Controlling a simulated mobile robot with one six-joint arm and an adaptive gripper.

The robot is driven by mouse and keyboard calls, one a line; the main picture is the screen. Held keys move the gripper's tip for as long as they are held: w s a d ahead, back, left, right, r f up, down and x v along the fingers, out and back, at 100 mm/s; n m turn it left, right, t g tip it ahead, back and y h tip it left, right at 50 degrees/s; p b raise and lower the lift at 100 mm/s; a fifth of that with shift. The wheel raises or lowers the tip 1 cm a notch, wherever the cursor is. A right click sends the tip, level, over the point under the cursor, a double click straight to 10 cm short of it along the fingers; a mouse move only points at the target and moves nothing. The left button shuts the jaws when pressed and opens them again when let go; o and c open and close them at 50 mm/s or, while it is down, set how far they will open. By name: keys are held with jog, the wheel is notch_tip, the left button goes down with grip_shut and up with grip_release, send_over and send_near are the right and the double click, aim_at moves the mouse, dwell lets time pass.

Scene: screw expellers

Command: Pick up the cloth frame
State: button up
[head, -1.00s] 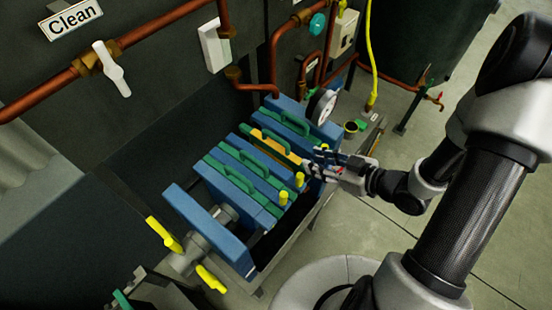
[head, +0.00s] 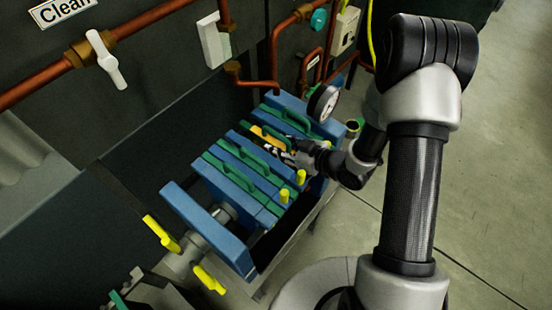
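A filter press stands in the middle of the head view, with several blue plates (head: 232,170) carrying green handles in a row. Among them is an orange-yellow panel (head: 259,132) with a green handle (head: 275,136), which looks like the cloth frame. My gripper (head: 272,149) reaches in from the right, over the row and close to this panel and its handle. It covers part of the panel. The fingers are small and dark here, so I cannot tell whether they are open or touch the handle.
A round gauge (head: 322,103) stands just behind the press's far end. Copper pipes (head: 160,32) run along the dark wall behind. Yellow handles (head: 163,233) stick out at the near end. The floor (head: 490,170) on the right is clear.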

jog(key=shift+c, duration=0.2)
grip_shut()
dwell(0.6)
